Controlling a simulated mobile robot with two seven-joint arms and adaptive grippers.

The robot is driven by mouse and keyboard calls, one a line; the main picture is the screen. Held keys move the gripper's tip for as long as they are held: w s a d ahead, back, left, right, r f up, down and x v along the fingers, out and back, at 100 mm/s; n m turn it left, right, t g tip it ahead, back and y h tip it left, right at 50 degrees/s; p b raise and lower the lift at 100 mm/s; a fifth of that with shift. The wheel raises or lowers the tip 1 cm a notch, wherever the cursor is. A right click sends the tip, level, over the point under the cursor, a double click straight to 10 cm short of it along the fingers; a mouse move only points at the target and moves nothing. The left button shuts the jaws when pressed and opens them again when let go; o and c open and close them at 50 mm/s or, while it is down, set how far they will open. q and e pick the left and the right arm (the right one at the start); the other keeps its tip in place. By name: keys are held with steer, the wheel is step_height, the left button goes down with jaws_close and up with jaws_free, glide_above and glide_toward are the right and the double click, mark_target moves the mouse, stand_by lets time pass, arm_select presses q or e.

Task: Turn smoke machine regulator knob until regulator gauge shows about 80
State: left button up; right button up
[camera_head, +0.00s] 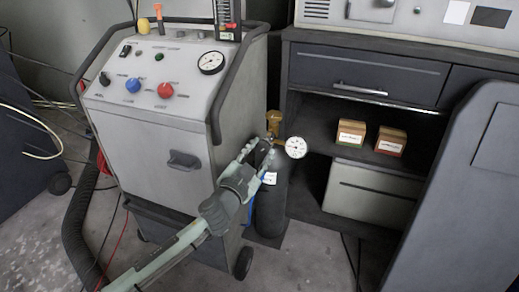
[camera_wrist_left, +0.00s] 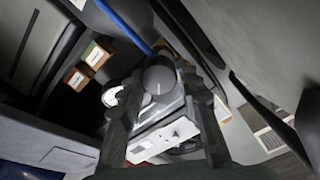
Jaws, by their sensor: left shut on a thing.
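The regulator (camera_head: 273,124) is a brass fitting on top of a dark gas bottle (camera_head: 271,207) beside the smoke machine (camera_head: 165,150). Its round white gauge (camera_head: 295,147) faces me in the head view; the needle is too small to read. My left gripper (camera_head: 262,153) reaches the regulator from the front left. In the left wrist view, the round dark regulator knob (camera_wrist_left: 158,80) sits between the fingertips of the left gripper (camera_wrist_left: 163,95), which is shut on it. In the head view the gripper hides the knob. My right gripper is not in view.
The smoke machine's panel has another gauge (camera_head: 211,62), a blue knob (camera_head: 133,86) and a red knob (camera_head: 166,90). A dark workbench (camera_head: 365,70) stands right of the bottle, with two small boxes on its shelf. A dark panel (camera_head: 465,190) fills the right edge.

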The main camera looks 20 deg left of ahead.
arm_select(q)
steer(key=m+p, duration=0.1)
steer(key=m, duration=0.4)
steer(key=shift+r+p, duration=0.1)
steer(key=shift+p, duration=0.2)
steer(key=m+p, duration=0.1)
steer(key=m, duration=0.3)
steer(key=shift+d+m+y, duration=0.1)
steer(key=shift+m+y, duration=0.2)
steer(key=shift+m, duration=0.1)
steer(key=m+p, duration=0.1)
steer(key=m, duration=0.4)
steer(key=shift+f+m, duration=0.2)
steer(key=shift+m, duration=0.8)
steer(key=shift+m+y, duration=0.3)
steer(key=shift+m, duration=0.6)
steer(key=m, duration=0.4)
steer(key=shift+f+m, duration=0.1)
steer(key=shift+m, duration=0.3)
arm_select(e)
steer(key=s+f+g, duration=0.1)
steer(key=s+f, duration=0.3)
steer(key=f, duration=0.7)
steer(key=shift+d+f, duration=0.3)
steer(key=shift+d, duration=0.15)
